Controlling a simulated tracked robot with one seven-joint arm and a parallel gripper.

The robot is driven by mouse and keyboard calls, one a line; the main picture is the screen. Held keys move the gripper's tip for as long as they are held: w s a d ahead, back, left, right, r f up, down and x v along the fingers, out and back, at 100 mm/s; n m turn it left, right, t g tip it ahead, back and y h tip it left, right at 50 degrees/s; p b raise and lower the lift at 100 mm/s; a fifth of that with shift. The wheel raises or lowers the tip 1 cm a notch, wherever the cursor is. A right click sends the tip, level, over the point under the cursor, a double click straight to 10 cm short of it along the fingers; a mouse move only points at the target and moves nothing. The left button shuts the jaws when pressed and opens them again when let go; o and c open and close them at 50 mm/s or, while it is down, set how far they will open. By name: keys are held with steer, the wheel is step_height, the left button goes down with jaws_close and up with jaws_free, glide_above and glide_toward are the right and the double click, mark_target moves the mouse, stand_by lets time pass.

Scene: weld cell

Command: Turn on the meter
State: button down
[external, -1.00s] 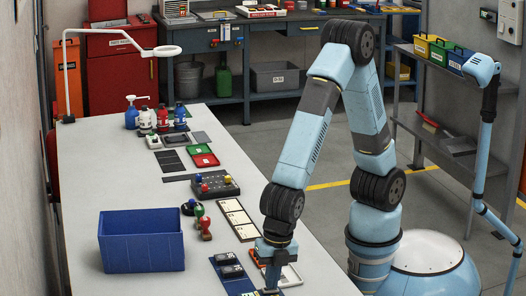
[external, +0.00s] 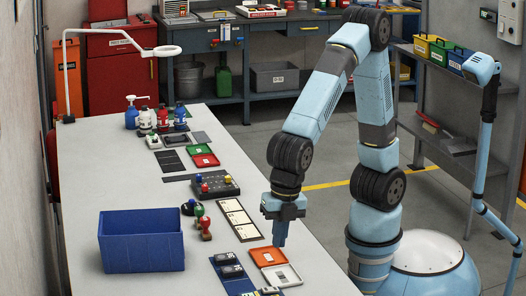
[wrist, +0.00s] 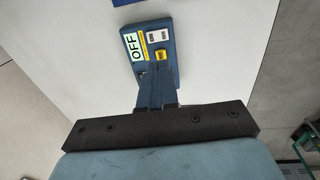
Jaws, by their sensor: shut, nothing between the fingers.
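The meter (wrist: 148,43) is a small blue device in the wrist view. It has a pale green panel reading OFF, two white parts and a yellow part. In the external view, what looks like the meter (external: 268,291) lies on the table at the bottom edge, partly cut off. My gripper (external: 281,244) hangs above the table, apart from it, with its fingers pointing down. In the wrist view the two blue fingers (wrist: 156,84) are together and empty. They cover part of the meter's lower edge.
A blue tray (external: 216,258) with black devices lies left of an orange-and-white case (external: 267,254). A blue bin (external: 140,243) stands further left. A red-handled stamp (external: 205,230) and a white-panelled board (external: 243,231) are nearby. The air around my gripper is clear.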

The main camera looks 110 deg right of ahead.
mark_target(265, 289)
steer(key=shift+s+r, duration=0.1)
steer(key=shift+r, duration=0.85)
steer(key=shift+w, duration=0.7)
steer(key=f, duration=0.4)
steer(key=w+f, duration=0.1)
steer(key=f, duration=0.4)
steer(key=w+f, duration=0.1)
steer(key=f, duration=0.3)
steer(key=shift+f, duration=0.4)
